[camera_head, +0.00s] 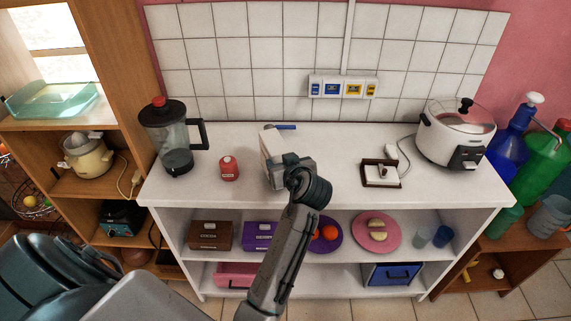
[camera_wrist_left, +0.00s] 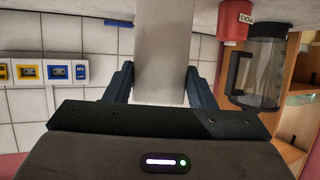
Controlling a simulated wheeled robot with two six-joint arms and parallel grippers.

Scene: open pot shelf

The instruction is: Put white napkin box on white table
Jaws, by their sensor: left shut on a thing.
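The white napkin box (camera_head: 270,152) is over the middle of the white table (camera_head: 330,190), tilted in the head view. My left gripper (camera_head: 284,166) is shut on it, with the wrist covering its right side. In the left wrist view the box (camera_wrist_left: 163,45) is between the two fingers of my left gripper (camera_wrist_left: 162,88). The table surface lies close to the box's far end there. I cannot tell whether the box touches the table. My right gripper is not in view.
A red canister (camera_head: 229,168) and a blender (camera_head: 175,138) stand left of the box. A dark-framed tray (camera_head: 380,173) and a rice cooker (camera_head: 455,133) are to the right. A small blue item (camera_head: 285,127) lies behind the box. The table front between canister and tray is mostly clear.

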